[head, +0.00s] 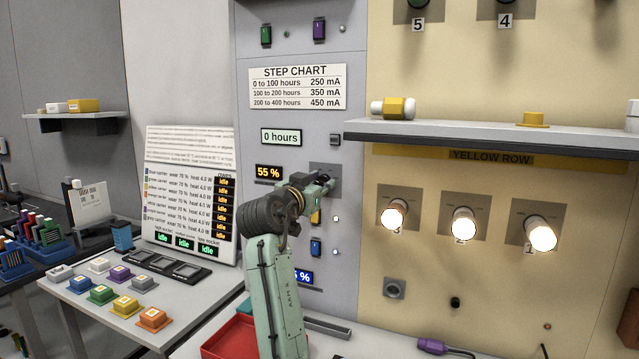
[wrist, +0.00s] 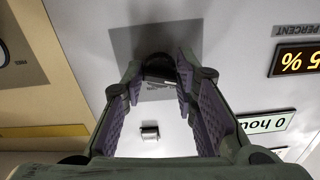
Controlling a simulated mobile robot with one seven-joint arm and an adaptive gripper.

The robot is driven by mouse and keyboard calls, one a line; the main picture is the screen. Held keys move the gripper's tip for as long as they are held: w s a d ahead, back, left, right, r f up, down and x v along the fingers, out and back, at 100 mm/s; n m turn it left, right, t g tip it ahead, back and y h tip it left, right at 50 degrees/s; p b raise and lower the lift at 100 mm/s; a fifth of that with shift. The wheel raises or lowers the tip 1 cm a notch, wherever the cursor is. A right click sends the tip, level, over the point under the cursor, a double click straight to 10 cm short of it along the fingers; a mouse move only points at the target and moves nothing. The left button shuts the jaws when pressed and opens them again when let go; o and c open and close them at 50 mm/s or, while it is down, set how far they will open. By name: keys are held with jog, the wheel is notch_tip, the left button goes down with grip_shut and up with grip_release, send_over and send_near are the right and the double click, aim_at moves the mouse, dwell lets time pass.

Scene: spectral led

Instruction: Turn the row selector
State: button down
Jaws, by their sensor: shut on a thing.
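The row selector is a dark knob (wrist: 158,66) on a grey square plate (wrist: 140,40) in the wrist view. My gripper (wrist: 160,80) has its two purple-padded fingers on either side of the knob and is shut on it at the fingertips. In the head view, my gripper (head: 328,181) reaches the grey panel right of the 55 % display (head: 269,172). There it covers the knob and part of the plate (head: 329,168). The knob's pointing direction is hidden.
A shelf (head: 480,130) juts out to the right above three lit lamps (head: 463,224) under the YELLOW ROW label (head: 491,157). A red tray (head: 228,337) and a bench with coloured blocks (head: 153,317) lie below left. A small switch (wrist: 149,131) sits near the knob.

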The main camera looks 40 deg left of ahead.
jog(key=shift+n, duration=0.4)
jog(key=c, duration=1.3)
grip_release()
jog(key=v, duration=1.2)
jog(key=shift+d, duration=0.1)
